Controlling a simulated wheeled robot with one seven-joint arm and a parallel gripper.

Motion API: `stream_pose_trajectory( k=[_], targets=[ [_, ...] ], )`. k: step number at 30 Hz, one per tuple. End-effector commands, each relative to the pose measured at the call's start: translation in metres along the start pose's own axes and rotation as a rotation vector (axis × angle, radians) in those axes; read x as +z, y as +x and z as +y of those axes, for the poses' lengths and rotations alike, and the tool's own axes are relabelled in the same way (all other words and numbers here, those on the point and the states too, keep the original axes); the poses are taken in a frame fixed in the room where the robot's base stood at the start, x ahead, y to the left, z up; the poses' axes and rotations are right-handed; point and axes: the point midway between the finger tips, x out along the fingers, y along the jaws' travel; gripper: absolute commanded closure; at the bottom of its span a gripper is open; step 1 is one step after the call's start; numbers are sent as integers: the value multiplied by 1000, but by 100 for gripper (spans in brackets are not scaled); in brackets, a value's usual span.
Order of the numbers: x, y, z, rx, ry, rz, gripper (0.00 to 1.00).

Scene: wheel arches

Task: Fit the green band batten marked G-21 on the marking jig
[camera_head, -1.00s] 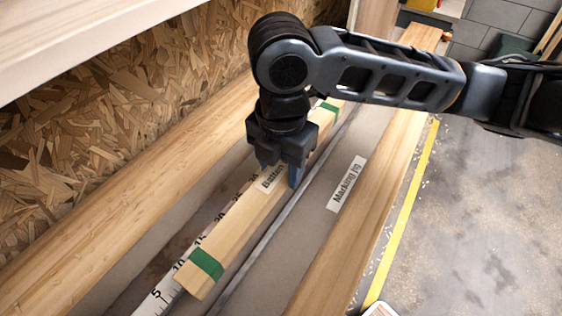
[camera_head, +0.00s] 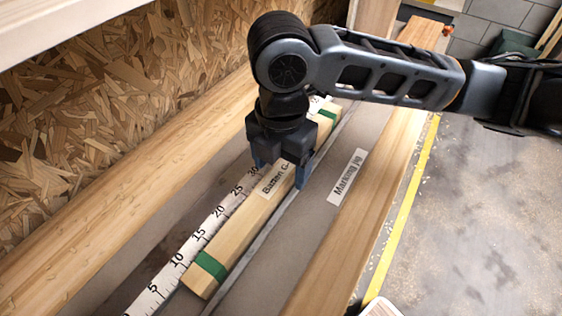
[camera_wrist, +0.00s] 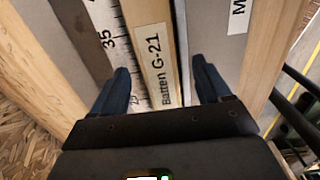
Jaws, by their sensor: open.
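The batten (camera_head: 242,228) is a pale wooden bar with green bands near both ends. It lies between the white ruler strip (camera_head: 191,249) and a thin grey metal rail (camera_head: 247,252). Its label reads "Batten G-21" in the wrist view (camera_wrist: 155,62). The marking jig (camera_head: 318,228) is the grey bed with a "Marking jig" label. My gripper (camera_head: 279,176) is over the batten's middle, its jaws open on either side of it. In the wrist view, the blue fingers (camera_wrist: 163,85) stand apart from the batten. Part of the batten is hidden behind my gripper.
Wooden beams run along the left (camera_head: 120,222) and right (camera_head: 355,235) of the bed. A chipboard wall (camera_head: 110,110) stands at the left. A pale shelf (camera_head: 75,35) overhangs the upper left. Open floor (camera_head: 480,230) lies right of the yellow line.

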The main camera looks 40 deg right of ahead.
Motion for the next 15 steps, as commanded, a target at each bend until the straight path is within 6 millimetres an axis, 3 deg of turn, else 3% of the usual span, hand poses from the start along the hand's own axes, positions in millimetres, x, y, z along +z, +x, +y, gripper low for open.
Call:
stream_pose_trajectory(
  k=[7,15],
  targets=[
    [0,-9,0,1,-1,0,23],
    [0,-52,0,1,-2,-1,23]
  ],
)
